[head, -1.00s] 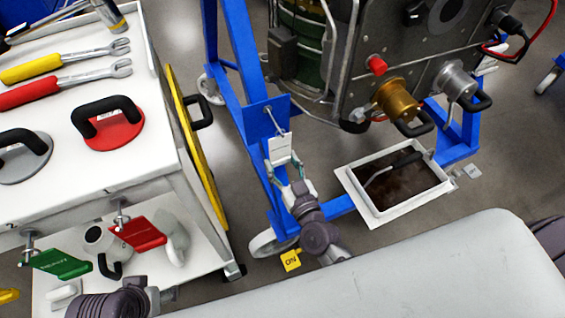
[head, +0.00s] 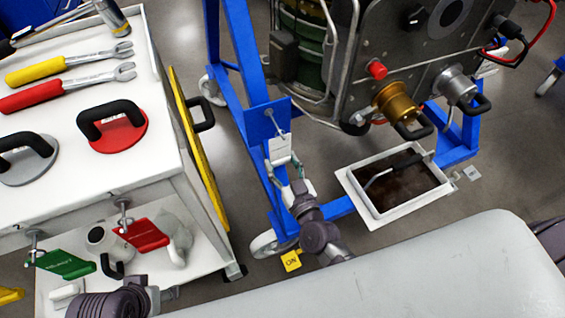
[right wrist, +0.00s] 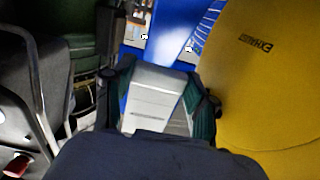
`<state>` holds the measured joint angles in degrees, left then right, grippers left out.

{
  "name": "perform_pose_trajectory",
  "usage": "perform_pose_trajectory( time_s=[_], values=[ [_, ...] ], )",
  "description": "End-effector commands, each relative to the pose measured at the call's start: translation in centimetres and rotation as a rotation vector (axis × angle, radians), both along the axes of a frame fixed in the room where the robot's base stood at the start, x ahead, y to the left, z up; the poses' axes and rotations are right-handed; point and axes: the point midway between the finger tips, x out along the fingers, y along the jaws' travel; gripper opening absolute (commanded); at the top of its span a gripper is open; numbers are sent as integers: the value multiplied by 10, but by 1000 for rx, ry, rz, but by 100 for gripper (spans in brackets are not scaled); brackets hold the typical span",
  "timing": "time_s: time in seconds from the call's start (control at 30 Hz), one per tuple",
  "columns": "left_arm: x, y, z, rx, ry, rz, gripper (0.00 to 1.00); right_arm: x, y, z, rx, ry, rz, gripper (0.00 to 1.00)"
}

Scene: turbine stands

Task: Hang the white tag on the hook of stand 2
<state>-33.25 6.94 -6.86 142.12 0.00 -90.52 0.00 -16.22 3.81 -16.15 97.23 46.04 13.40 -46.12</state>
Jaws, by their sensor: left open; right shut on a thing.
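The white tag (head: 280,151) is in my right gripper (head: 292,172), in front of the blue stand's upright. It also shows pale between the fingers in the right wrist view (right wrist: 155,96). A thin metal hook (head: 273,122) sticks out from a blue plate (head: 262,113) on the stand, its tip at the tag's top edge. I cannot tell whether the hook passes through the tag's hole. I cannot read a number on the stand. My left gripper (head: 170,293) is open and empty, low beside the cart's lower shelf.
A white cart (head: 150,165) stands at left with tools and discs on top; green (head: 66,264) and red (head: 143,234) tags hang on its side. A dark-filled tray (head: 400,212) lies right of my right arm. A yellow tag (head: 291,261) is near the stand's wheel. The turbine (head: 385,60) is above.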

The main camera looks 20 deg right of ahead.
Motion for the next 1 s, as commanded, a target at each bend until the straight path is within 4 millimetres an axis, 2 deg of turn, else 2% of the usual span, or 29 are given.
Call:
perform_pose_trajectory(
  time_s=[0.07, 0.1, 0.27, 0.5, 0.57, 0.87, 1.0],
  values=[
    [0, 0, 0, 0, 0, 0, 60, 0, 0, 1, 0, -2, 0, 0],
    [0, 0, 0, 0, 0, 0, 60, 0, 0, 1, 0, -2, 0, 58],
    [0, 0, 0, 0, 0, 0, 60, 0, 0, 1, 0, -2, 0, 85],
    [0, 0, -1, 0, 1, 0, 60, 0, 0, 1, 0, -2, 0, 86],
    [0, 0, -1, 0, 1, 0, 60, 0, 0, 0, 0, -1, 0, 94],
    [0, 0, 0, 0, 1, 0, 60, 0, 0, 0, 0, -1, 0, 94],
    [0, 0, 2, 0, 1, 0, 60, -7, -1, 0, -2, 1, 0, 94]
  ],
)
